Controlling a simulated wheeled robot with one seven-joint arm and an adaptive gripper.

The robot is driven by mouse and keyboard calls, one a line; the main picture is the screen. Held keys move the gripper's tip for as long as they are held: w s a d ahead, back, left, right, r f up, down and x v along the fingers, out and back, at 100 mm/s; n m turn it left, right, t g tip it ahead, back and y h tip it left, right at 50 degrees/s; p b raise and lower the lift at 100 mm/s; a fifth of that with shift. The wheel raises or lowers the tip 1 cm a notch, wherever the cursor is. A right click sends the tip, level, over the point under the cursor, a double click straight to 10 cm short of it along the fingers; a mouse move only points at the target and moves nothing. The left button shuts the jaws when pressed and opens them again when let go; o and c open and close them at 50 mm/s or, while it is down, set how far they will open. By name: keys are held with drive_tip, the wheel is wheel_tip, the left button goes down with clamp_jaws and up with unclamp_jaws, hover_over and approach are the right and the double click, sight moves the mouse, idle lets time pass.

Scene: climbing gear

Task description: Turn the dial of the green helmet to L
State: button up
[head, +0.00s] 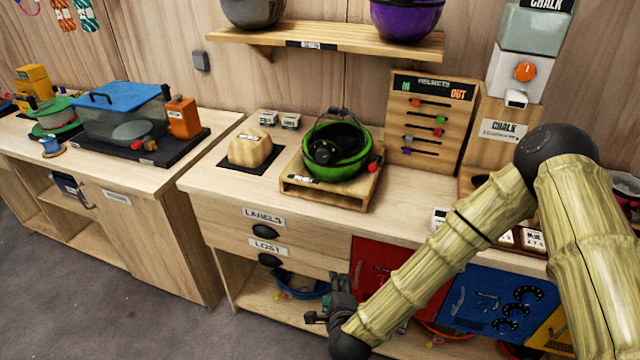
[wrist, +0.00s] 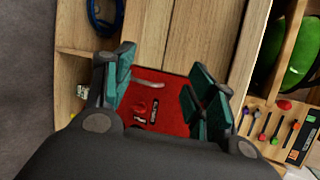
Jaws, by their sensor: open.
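The green helmet (head: 336,164) lies upside down, open side up, on a small wooden stand on the counter. Dark padding and a black round part (head: 325,151) show inside it, and a red knob (head: 373,168) sits at its right side. I cannot read any dial mark. In the wrist view the green helmet (wrist: 296,58) shows at the right edge. My gripper (head: 318,318) is low in front of the counter, below and apart from the helmet. Its teal fingers (wrist: 162,92) are spread and empty, with the red cabinet panel behind them.
A helmets board with coloured sliders (head: 432,118) stands right of the helmet. A beige block (head: 252,148) sits on a black mat to its left. A shelf (head: 325,38) with grey and purple helmets hangs above. The chalk dispenser (head: 523,72) stands at right.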

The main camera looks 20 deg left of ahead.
drive_tip(key=w+a+r+m+t+h+b, duration=0.1)
drive_tip(key=w+a+r+m+t, duration=0.1)
drive_tip(key=w+a+r+m, duration=0.25)
drive_tip(key=w+a+r+m+t, duration=0.2)
drive_tip(key=a+r+m, duration=0.25)
drive_tip(key=r, duration=0.35)
drive_tip(key=m+t+h, duration=0.3)
drive_tip(key=m+h, duration=0.1)
drive_tip(key=m, duration=0.7)
approach(322, 158)
drive_tip(key=w, duration=0.2)
drive_tip(key=w+p, duration=0.1)
drive_tip(key=w, duration=0.1)
drive_tip(key=w+p, duration=0.1)
drive_tip(key=w, duration=0.2)
drive_tip(key=shift+w+r, duration=0.1)
drive_tip(key=shift+r, duration=0.3)
drive_tip(key=shift+w+f+p, duration=0.15)
drive_tip(key=shift+w+p, duration=0.25)
drive_tip(key=shift+w, duration=0.45)
drive_tip(key=c, duration=1.1)
